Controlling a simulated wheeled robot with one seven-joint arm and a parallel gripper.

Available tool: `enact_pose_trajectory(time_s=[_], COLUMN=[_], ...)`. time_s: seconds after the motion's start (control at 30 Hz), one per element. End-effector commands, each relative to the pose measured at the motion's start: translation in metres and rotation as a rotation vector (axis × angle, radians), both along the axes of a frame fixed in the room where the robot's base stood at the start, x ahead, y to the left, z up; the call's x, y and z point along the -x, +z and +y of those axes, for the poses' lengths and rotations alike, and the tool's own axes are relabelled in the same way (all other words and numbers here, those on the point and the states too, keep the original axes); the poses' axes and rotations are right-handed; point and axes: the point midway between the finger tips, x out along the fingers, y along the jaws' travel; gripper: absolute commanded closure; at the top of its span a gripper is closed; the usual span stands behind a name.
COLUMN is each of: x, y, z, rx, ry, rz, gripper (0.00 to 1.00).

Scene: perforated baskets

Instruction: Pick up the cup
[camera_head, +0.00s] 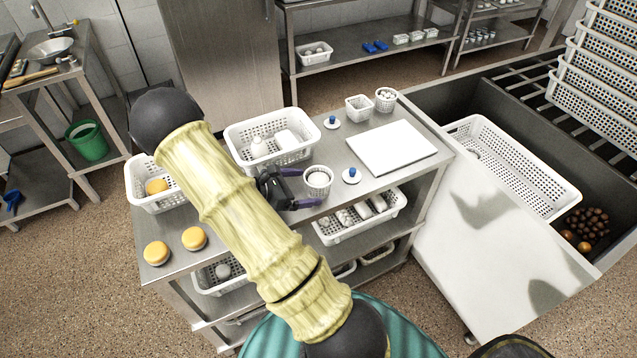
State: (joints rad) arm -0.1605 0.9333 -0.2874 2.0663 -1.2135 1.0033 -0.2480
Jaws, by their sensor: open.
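A small round white perforated cup (318,181) stands upright on the steel table (290,226), near its front edge. My gripper (301,188) is just left of this cup, with its dark jaws and purple fingertips apart. The fingertips point right, towards the cup, one behind and one in front of its left side. I cannot tell whether they touch it. A second round white cup (386,98) with pale items in it stands at the far right of the table. My arm hides part of the table to the left.
Close to the gripper are a white basket (240,135) and a blue-knobbed lid (352,176). A white board (392,148) lies to the right. A small square basket (359,108) and another blue-knobbed lid (331,123) stand behind. Yellow buns (194,238) lie left.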

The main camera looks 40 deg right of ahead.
Motion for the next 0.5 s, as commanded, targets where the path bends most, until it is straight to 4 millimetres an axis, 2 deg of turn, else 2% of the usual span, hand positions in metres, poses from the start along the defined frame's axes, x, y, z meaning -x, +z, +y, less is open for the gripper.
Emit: enact_pose_trajectory(time_s=[0.37, 0.5], x=[0.001, 0.002], y=[-0.002, -0.005], z=[-0.005, -0.015], rx=[0.000, 0.000], ry=[0.000, -0.002], rz=[0.000, 0.002], gripper=[0.06, 0.06])
